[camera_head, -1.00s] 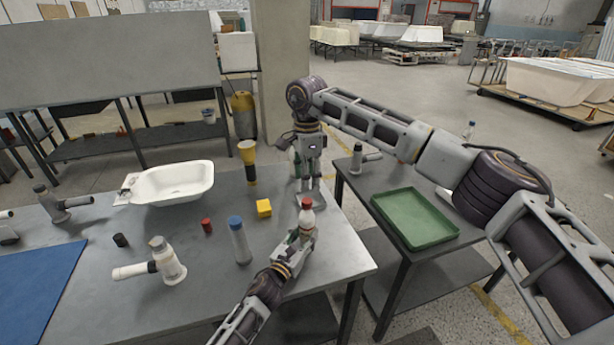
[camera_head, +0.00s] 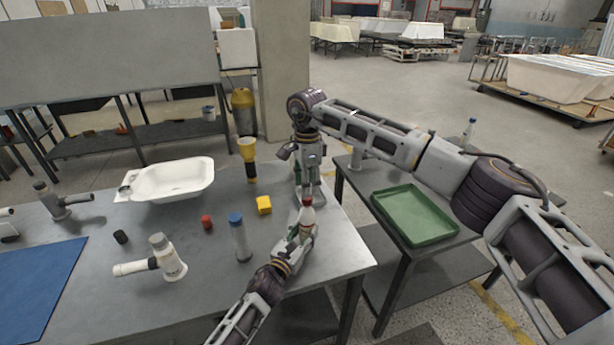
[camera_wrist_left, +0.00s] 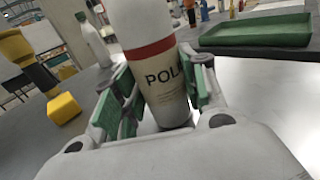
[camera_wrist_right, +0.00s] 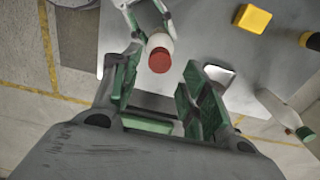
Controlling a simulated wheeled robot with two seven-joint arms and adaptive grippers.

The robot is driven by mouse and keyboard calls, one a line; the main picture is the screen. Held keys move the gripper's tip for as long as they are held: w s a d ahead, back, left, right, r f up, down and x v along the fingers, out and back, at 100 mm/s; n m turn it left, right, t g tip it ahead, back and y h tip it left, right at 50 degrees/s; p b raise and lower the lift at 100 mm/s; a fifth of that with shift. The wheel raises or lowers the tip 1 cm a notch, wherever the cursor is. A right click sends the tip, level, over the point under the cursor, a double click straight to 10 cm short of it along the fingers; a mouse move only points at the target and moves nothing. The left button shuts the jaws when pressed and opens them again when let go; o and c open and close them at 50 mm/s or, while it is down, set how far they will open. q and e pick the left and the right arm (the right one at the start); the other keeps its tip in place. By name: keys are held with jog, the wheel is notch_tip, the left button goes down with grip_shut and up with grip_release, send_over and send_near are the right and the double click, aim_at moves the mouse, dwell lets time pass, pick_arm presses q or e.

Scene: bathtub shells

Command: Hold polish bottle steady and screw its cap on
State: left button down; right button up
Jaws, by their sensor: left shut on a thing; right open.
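The polish bottle (camera_head: 306,220) is white with a red band and lettering starting "POL", seen in the left wrist view (camera_wrist_left: 155,85). My left gripper (camera_head: 298,240) is shut around its body and holds it nearly upright near the table's right edge. A red cap (camera_wrist_right: 159,60) sits at the bottle's top; how tightly it is seated I cannot tell. My right gripper (camera_head: 308,192) is open just above and behind the bottle. In the right wrist view, the cap shows beyond its spread fingers (camera_wrist_right: 155,90), not gripped.
A yellow block (camera_head: 264,205), a blue-capped bottle (camera_head: 240,240), a small red piece (camera_head: 207,222) and a yellow-black flashlight (camera_head: 248,160) stand left of the grippers. Another white bottle (camera_wrist_right: 280,108) stands behind. A green tray (camera_head: 415,215) is on the right-hand table.

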jog(key=shift+f, duration=2.25)
grip_shut()
